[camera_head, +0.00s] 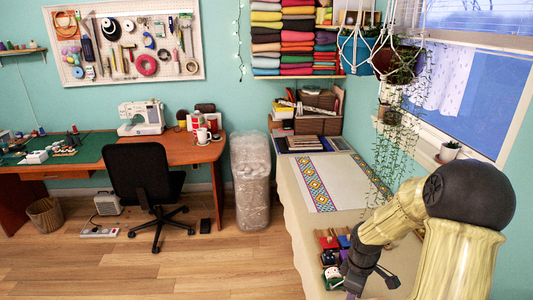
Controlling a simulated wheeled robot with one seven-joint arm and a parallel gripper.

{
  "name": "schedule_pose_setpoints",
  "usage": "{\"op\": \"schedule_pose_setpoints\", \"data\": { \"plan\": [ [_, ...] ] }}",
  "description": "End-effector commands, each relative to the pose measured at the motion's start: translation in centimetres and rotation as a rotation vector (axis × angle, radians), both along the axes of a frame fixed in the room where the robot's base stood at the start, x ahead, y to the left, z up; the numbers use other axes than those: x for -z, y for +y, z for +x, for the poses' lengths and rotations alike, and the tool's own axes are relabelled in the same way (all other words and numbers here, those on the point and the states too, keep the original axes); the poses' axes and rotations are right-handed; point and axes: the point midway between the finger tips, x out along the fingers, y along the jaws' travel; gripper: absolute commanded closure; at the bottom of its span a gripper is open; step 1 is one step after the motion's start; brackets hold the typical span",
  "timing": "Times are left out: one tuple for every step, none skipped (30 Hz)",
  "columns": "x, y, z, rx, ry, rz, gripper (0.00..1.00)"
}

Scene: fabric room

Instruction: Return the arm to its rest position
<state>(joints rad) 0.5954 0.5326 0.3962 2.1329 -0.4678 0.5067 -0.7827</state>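My arm reaches in from the lower right, with pale yellow links and a dark round joint, bent over the long side table (290,200). My gripper (368,282) is dark and points down at the front part of this table. It is beside a group of small colourful items (328,243). A small purple piece shows at its lower end, and I cannot tell whether it is held. The fingers are small and partly hidden, so their opening is unclear.
A patterned cloth (335,183) lies farther back on the side table. Hanging plants (395,70) and a window are at the right. A wrapped roll (251,180), a black office chair (146,180) and a desk with a sewing machine (141,117) stand left. The wooden floor between is clear.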

Motion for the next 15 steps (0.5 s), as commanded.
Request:
{"op": "schedule_pose_setpoints", "data": {
  "plan": [
    [-0.9, 1.2, -0.5, 0.041, -0.009, -0.008, 0.52],
    [-1.4, 1.8, -0.9, 0.078, -0.015, -0.01, 0.52],
    [-2.1, 2.8, -1.6, 0.134, -0.024, -0.011, 0.52],
    [-2.6, 3.5, -2.1, 0.181, -0.034, -0.013, 0.52],
    [-3.1, 4.2, -2.6, 0.229, -0.045, -0.01, 0.52],
    [-3.9, 5.1, -3.4, 0.296, -0.059, -0.007, 0.52],
    [-4.3, 5.8, -4.0, 0.346, -0.071, -0.002, 0.52],
    [-4.8, 6.5, -4.6, 0.397, -0.083, 0.004, 0.52],
    [-5.5, 7.3, -5.4, 0.465, -0.1, 0.016, 0.52],
    [-5.9, 7.9, -6.0, 0.514, -0.112, 0.025, 0.52],
    [-6.4, 8.5, -6.6, 0.566, -0.126, 0.037, 0.52],
    [-6.9, 9.3, -7.5, 0.634, -0.142, 0.056, 0.52],
    [-7.3, 9.8, -8.1, 0.684, -0.153, 0.07, 0.52],
    [-7.6, 10.3, -8.7, 0.73, -0.162, 0.086, 0.52],
    [-7.9, 10.8, -9.3, 0.786, -0.174, 0.106, 0.52]
  ]
}}
